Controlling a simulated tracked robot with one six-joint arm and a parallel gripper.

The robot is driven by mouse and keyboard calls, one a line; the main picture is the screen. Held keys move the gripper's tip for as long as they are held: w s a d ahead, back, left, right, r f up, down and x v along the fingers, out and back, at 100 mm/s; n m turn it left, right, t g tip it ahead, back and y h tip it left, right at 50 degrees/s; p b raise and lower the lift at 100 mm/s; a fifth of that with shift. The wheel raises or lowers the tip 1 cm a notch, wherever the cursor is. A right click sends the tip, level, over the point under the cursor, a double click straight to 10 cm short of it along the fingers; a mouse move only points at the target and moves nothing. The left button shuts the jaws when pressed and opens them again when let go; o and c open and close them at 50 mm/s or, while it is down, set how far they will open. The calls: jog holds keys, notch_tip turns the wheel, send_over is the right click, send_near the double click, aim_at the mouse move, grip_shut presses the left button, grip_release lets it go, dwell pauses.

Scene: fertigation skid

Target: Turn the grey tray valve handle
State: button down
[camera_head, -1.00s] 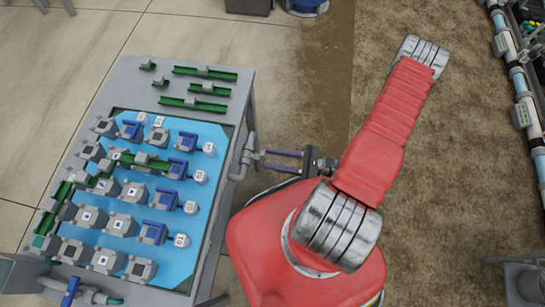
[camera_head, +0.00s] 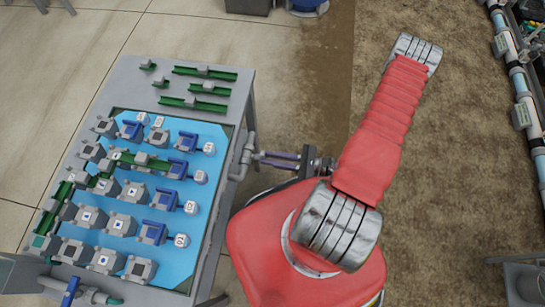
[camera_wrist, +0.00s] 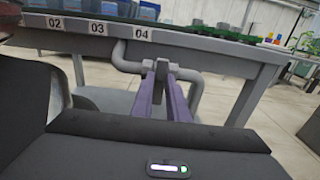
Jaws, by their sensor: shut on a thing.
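The grey tray valve handle (camera_wrist: 160,75) shows in the wrist view as a small upright grey piece on the bent grey pipe (camera_wrist: 128,62) at the side of the tray table. My gripper (camera_wrist: 161,77) has its two purple fingers on either side of the handle, shut on it. In the head view my gripper (camera_head: 262,158) reaches left to the pipe (camera_head: 246,155) at the table's right edge. The handle is too small and too covered by the fingers there to judge its angle.
The grey table (camera_head: 233,98) carries a blue tray (camera_head: 118,115) with several grey and blue fittings and green strips. Labels 02, 03 and 04 mark its edge in the wrist view. A table leg (camera_wrist: 245,98) stands right of the pipe. The floor (camera_head: 300,60) behind is clear.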

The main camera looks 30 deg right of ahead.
jog(key=shift+s, duration=0.1)
dwell(0.3)
jog(key=shift+n, duration=0.3)
jog(key=shift+s+a+f+n, duration=0.15)
jog(key=shift+n, duration=2.65)
jog(key=shift+s+a+f+n, duration=0.1)
jog(key=shift+f+n, duration=0.05)
jog(key=shift+n, duration=2.65)
jog(key=shift+s+a+f+n, duration=0.15)
jog(key=shift+n, duration=2.65)
